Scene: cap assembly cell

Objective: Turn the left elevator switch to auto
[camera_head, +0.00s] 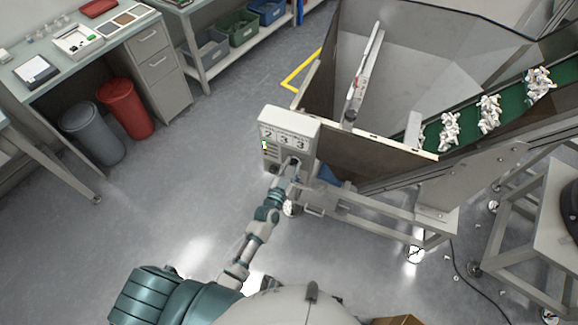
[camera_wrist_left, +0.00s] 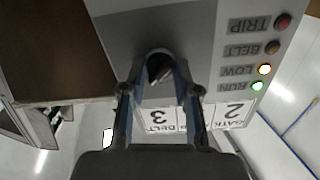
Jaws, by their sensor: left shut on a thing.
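A pale grey control box (camera_head: 290,122) stands at the corner of the hopper in the head view. In the left wrist view its panel (camera_wrist_left: 204,35) appears upside down. A dark rotary switch (camera_wrist_left: 158,62) with a lighter pointer sits on the panel. My left gripper (camera_wrist_left: 163,78) has one finger on each side of this switch and is shut on it. In the head view my left gripper (camera_head: 289,172) is at the lower front of the box and hides the switch. The switch's own label and set position cannot be read. My right gripper is not in view.
Labels reading 2 and 3 BELT lie beside the switch. Green RUN (camera_wrist_left: 257,86) and amber LOW (camera_wrist_left: 264,69) lamps are lit; BELT and TRIP look dark. A hopper (camera_head: 400,60) and green conveyor (camera_head: 465,132) stand right of the box. Open floor (camera_head: 190,190) lies left.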

